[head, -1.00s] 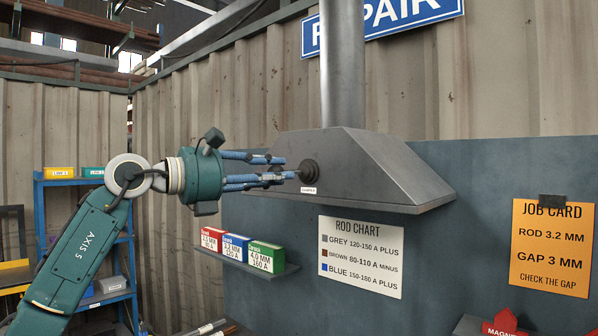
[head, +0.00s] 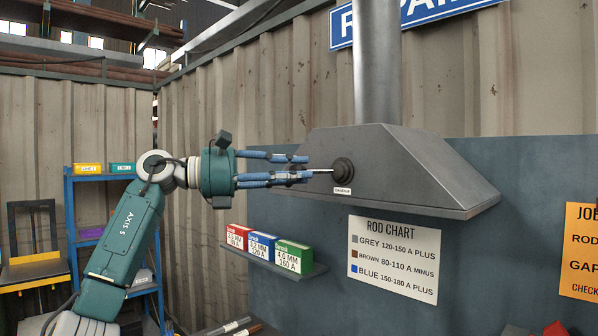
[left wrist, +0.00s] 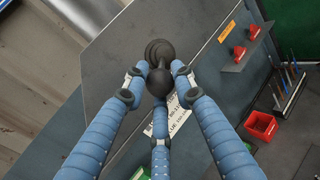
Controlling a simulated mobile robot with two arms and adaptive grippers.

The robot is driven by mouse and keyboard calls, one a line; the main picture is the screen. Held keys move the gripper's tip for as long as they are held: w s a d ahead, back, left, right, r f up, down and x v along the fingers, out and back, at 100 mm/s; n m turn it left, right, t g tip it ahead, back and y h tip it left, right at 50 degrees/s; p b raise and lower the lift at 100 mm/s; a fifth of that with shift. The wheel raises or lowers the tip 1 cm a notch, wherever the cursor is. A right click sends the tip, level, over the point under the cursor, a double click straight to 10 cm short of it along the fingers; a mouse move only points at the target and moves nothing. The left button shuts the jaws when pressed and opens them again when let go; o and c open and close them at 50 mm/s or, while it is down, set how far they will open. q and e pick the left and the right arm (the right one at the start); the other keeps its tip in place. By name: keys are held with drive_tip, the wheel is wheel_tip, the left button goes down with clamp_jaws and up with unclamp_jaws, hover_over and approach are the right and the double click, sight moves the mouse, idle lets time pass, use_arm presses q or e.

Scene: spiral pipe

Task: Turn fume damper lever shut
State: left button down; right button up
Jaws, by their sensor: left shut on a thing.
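The hub sits on the sloping face of the grey fume hood (head: 400,170), above a small white label. The rod points left, roughly level. My left gripper (head: 306,168) is shut on the lever's outer end; its blue fingers hide that end in the head view. In the left wrist view the three fingers surround a black ball knob (left wrist: 160,82), with the dark hub behind it. My right gripper is not in view.
A small shelf with red, blue and green rod boxes (head: 262,247) is below the gripper. A rod chart (head: 393,260) hangs on the panel under the hood. A blue rack (head: 70,215) stands at the left. A vertical duct (head: 378,60) rises from the hood.

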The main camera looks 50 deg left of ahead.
use_arm(q)
drive_tip(key=shift+w+a, duration=0.1)
drive_tip(key=c, duration=1.4)
unclamp_jaws()
drive_tip(key=shift+f, duration=0.1)
drive_tip(key=shift+w+a+f, duration=0.1)
drive_tip(key=shift+w, duration=0.1)
drive_tip(key=v, duration=1.2)
